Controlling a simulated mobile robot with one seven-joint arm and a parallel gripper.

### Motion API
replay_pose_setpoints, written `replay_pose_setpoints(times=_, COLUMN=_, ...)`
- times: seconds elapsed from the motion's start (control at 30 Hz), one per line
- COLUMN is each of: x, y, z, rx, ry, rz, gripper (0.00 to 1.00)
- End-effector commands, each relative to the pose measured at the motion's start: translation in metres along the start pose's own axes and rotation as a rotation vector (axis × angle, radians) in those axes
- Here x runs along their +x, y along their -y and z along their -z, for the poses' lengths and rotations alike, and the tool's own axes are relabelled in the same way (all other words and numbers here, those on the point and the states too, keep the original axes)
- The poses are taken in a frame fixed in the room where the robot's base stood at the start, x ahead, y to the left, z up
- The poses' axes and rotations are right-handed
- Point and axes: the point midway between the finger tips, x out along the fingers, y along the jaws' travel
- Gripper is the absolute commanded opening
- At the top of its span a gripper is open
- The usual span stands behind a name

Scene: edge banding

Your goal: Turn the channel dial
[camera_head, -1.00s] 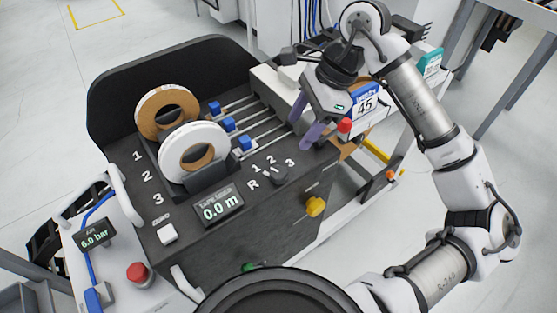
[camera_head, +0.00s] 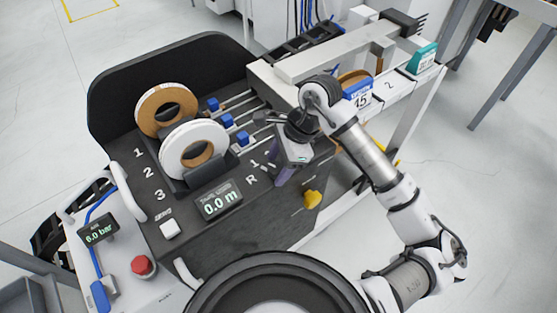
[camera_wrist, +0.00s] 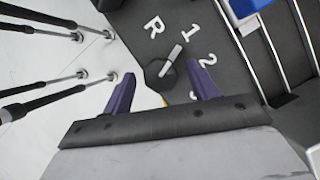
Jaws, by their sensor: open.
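The channel dial (camera_wrist: 160,74) is a dark round knob with a white pointer bar, on the dark panel. In the wrist view its pointer aims up and right, towards the 1. The printed marks R, 1, 2 and 3 curve around it. My gripper (camera_wrist: 164,74) is open, with one purple finger on each side of the dial in the picture and no visible grip on it. The gap in height is hard to judge. In the head view my gripper (camera_head: 282,175) hides most of the dial and some marks.
A yellow knob (camera_head: 312,199) sits on the machine's front, close to my gripper. The tape display (camera_head: 219,201) reads 0.0 m. Tape rolls (camera_head: 192,150), blue sliders on rails (camera_head: 228,121) and a red button (camera_head: 142,266) stand around the panel.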

Motion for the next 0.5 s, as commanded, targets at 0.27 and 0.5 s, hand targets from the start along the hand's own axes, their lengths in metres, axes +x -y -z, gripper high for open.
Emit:
replay_pose_setpoints(times=0.27, x=0.0009, y=0.0000, z=0.0001, rx=0.000, ry=0.000, rz=0.001, gripper=0.57)
replay_pose_setpoints(times=0.5, x=0.0006, y=0.0000, z=0.0001, rx=0.000, ry=-0.001, rz=0.000, gripper=0.25)
